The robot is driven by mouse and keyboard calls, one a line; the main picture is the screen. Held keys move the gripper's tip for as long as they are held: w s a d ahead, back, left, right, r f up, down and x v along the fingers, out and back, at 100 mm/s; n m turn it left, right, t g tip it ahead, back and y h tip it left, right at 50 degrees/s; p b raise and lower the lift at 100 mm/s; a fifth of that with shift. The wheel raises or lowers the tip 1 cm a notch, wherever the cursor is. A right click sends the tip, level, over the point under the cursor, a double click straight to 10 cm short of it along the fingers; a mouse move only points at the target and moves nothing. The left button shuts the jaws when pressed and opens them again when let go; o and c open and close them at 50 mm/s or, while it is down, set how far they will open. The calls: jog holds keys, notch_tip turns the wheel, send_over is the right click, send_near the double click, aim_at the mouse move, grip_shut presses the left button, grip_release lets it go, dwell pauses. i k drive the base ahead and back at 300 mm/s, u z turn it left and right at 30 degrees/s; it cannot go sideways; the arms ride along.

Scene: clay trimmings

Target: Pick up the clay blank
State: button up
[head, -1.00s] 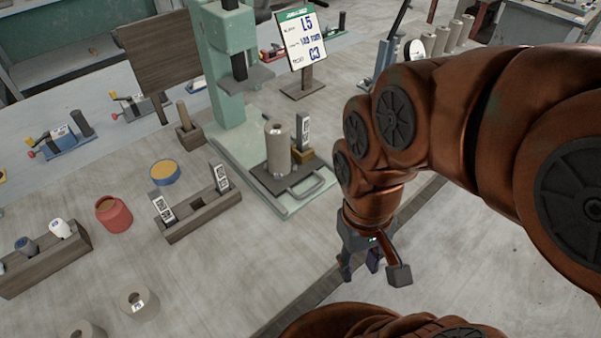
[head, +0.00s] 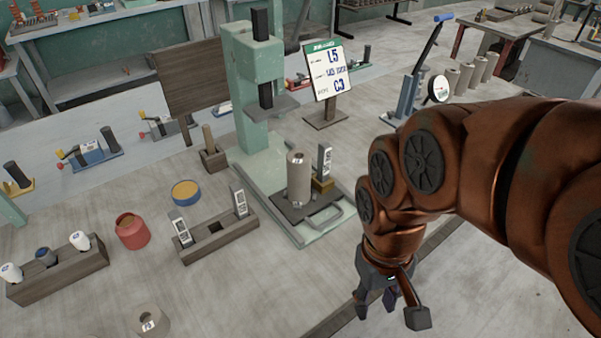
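A tall grey-beige clay cylinder (head: 299,178) with a hole in its top stands upright on the dark plate (head: 325,205) of the green press. A shorter cylinder of similar colour (head: 148,321), with a hole and a small label, stands on the table at the bottom, cut by the frame edge. I cannot tell which one is the clay blank. My gripper (head: 375,303) points down near the table's front edge, right of and nearer than the press. Its dark fingers look apart, with nothing seen between them. It is clear of both cylinders.
The green press (head: 255,70) rises behind the plate. A labelled tag (head: 324,160) stands beside the tall cylinder. Several cylinders (head: 465,77) stand at the back right. Bare table lies at front centre.

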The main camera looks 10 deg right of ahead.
aim_at(299, 160)
jog(key=u, duration=0.5)
jog(key=k, duration=1.15)
jog(key=u, duration=0.3)
jog(key=i, duration=0.6)
jog(key=u, duration=0.6)
